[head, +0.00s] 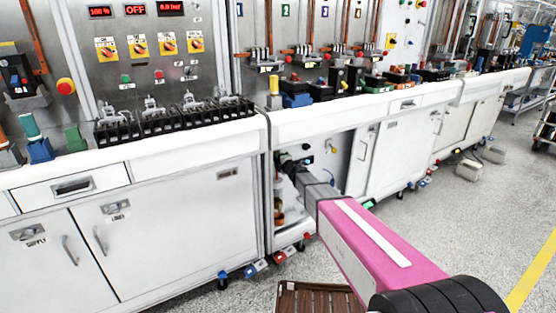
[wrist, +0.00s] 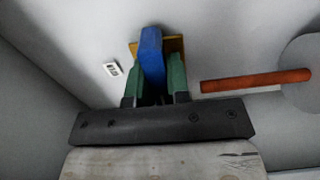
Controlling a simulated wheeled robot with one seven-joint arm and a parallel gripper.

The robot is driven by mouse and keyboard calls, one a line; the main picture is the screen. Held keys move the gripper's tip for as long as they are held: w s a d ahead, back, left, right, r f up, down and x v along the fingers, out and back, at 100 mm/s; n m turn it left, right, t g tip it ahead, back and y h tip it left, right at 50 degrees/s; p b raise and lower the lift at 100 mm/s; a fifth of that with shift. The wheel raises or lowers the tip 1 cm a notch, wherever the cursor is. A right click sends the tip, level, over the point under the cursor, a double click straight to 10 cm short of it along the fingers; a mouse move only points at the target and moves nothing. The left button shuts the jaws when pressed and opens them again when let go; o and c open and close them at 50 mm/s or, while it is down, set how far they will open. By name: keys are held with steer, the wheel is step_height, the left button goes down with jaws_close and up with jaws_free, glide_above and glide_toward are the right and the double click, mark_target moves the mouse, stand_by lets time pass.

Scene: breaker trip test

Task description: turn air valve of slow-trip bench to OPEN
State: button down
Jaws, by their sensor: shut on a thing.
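In the wrist view, my gripper (wrist: 155,76) has its green fingers on both sides of a blue valve handle (wrist: 151,48) and is shut on it. A yellow plate (wrist: 175,46) shows behind the handle. A small white label (wrist: 112,69) with dark marks sits left of the handle, too small to read. In the head view, my arm reaches into an open compartment (head: 344,150) under the bench, with my gripper (head: 286,163) near its left side. The handle cannot be made out there. I cannot tell which valve setting the handle points to.
In the wrist view, an orange-brown bar (wrist: 256,80) lies close right of the fingers, running to a grey disc (wrist: 305,72). In the head view, white cabinets (head: 165,220) flank the compartment. A brown slatted crate (head: 318,298) stands on the floor.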

steer(key=m, duration=0.4)
steer(key=shift+m, duration=0.4)
steer(key=m, duration=0.4)
steer(key=shift+m, duration=0.3)
steer(key=m, duration=0.4)
steer(key=shift+m, duration=2.1)
steer(key=c, duration=1.1)
jaws_free()
steer(key=shift+s, duration=0.1)
